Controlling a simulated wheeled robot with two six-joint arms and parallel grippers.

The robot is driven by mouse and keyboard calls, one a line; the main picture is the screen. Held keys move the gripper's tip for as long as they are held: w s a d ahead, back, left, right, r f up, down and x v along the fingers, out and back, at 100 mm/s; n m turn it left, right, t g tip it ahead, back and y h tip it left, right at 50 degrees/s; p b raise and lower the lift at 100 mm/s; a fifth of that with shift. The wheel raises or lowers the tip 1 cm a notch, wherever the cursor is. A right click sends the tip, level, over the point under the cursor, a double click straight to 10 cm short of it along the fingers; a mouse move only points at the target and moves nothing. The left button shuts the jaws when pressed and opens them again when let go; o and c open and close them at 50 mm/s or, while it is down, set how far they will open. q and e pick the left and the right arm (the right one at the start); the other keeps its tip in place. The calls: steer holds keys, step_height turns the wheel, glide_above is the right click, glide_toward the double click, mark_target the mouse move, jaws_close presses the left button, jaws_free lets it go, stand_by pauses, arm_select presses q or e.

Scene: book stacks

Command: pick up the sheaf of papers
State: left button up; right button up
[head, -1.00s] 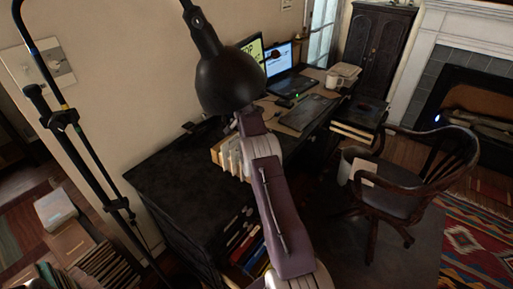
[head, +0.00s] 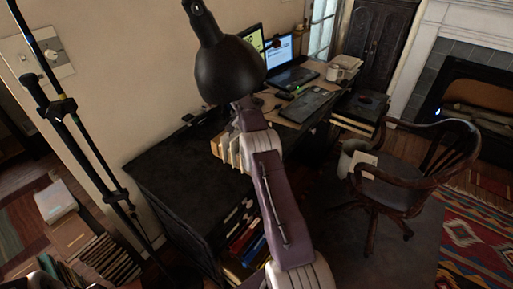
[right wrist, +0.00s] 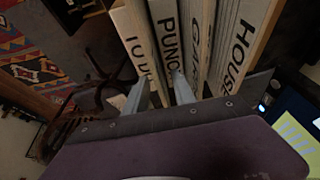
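A pale stack that looks like papers (head: 347,67) lies on the desk behind the mug; I cannot tell if it is the sheaf. A white sheet-like thing (head: 363,163) also shows by the chair seat. My right arm reaches up the middle of the head view, and its gripper is hidden there behind the arm and lamp. In the right wrist view my right gripper (right wrist: 161,88) has its two fingers apart, close to upright labelled volumes (right wrist: 166,35). I cannot tell whether they touch. My left gripper is not in view.
A black lamp (head: 228,72) hangs in front of my right arm. A dark cabinet (head: 175,180) stands below it. The desk holds a laptop (head: 293,77), a keyboard (head: 308,105) and a mug (head: 333,74). A wooden chair (head: 400,195) stands right of the desk.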

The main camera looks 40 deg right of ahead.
jaws_close()
stand_by(1.4)
